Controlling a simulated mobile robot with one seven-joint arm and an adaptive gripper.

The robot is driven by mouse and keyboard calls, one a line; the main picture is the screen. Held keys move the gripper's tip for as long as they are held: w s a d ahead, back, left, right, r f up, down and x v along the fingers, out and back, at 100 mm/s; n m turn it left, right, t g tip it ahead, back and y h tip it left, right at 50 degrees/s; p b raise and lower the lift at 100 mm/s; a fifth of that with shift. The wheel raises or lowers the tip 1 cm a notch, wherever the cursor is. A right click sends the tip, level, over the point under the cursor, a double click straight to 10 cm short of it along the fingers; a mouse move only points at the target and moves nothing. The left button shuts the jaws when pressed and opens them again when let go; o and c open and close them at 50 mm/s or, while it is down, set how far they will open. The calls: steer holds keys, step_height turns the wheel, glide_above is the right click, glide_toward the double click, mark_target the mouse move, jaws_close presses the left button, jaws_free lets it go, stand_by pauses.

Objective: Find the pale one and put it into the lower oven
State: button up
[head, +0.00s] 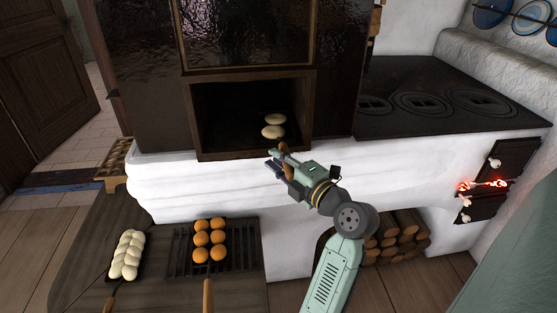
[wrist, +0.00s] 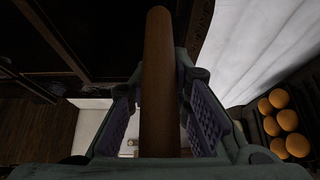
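Two pale loaves (head: 273,131) lie in the open lower oven (head: 198,120), under a glossy dark panel. What they rest on is too dark to tell. My gripper (head: 278,160) is in front of the oven's lower edge. It is closed around a brown wooden handle (wrist: 158,80), which stands between the finger pads in the wrist view.
The buns' peel has a wooden handle (head: 208,296) pointing forward. A dark grate (head: 244,247) lies under that peel. A black cooktop (head: 440,95) is at the right, with a glowing firebox (head: 483,185) and stacked logs (head: 397,243) below. The white ledge (head: 165,185) is clear.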

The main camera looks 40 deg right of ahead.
steer(key=o, duration=0.5)
steer(key=shift+f, duration=0.1)
steer(key=shift+s, duration=0.1)
steer(key=s, duration=1.1)
steer(key=shift+s+a, duration=0.1)
steer(key=shift+s, duration=0.3)
steer(key=shift+s, duration=0.1)
steer(key=shift+s+a+b, duration=0.65)
steer(key=shift+s+a, duration=0.15)
steer(key=shift+s, duration=0.45)
steer(key=shift+s+a+b, duration=0.65)
steer(key=shift+s+a, duration=0.1)
steer(key=shift+s, duration=0.5)
steer(key=shift+s+a+b, duration=0.65)
steer(key=shift+s+a, duration=0.15)
steer(key=shift+s, duration=0.45)
